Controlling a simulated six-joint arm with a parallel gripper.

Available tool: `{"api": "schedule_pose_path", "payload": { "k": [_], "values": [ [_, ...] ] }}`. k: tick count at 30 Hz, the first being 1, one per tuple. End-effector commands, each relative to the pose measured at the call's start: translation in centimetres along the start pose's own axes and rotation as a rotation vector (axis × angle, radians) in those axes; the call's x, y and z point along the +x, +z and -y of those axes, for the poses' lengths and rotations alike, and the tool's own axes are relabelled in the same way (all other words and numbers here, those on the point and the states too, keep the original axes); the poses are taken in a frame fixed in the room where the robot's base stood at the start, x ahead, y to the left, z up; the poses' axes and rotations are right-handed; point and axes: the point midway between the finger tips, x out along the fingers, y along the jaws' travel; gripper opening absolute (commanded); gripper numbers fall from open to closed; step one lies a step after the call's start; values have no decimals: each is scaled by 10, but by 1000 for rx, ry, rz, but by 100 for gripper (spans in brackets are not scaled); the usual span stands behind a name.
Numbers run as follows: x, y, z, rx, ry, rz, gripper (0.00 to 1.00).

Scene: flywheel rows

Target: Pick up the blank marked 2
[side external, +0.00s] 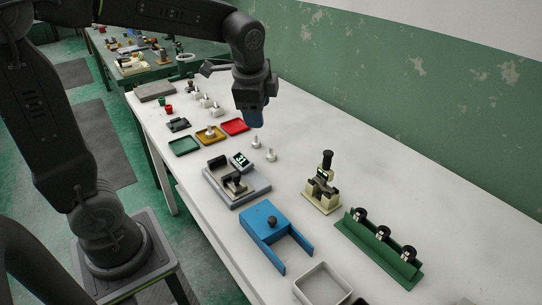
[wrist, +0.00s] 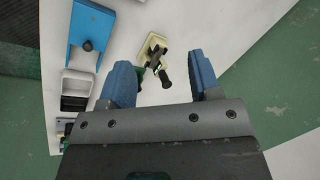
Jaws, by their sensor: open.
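My gripper (side external: 256,119) is open and empty, pointing down above the white table. In the wrist view its blue fingers (wrist: 162,78) stand wide apart with nothing held between them. Three dark round pieces with white marks, the left one (side external: 360,215), the middle one (side external: 383,233) and the right one (side external: 408,253), sit in a row on a green rack (side external: 352,232). Their marks are too small to read, so I cannot tell which piece bears a 2. My gripper is well to the left of the rack and higher up.
A cream press (side external: 322,195) with a black handle stands left of the rack; it also shows in the wrist view (wrist: 153,45). A blue fixture (side external: 262,222), a grey device with a display (side external: 236,187), small metal-pinned pieces (side external: 270,155) and a white tray (side external: 322,284) surround it.

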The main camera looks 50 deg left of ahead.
Motion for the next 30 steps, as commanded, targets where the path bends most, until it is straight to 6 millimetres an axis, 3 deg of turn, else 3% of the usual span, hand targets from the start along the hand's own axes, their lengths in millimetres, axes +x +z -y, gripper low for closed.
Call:
{"api": "schedule_pose_path", "payload": {
  "k": [6,12,20,30],
  "values": [
    [68,-18,60,402,74,126,57],
    [121,-23,92,674,147,189,57],
    [150,-20,100,780,180,209,57],
    [209,-4,95,777,180,208,57]
  ]
}}
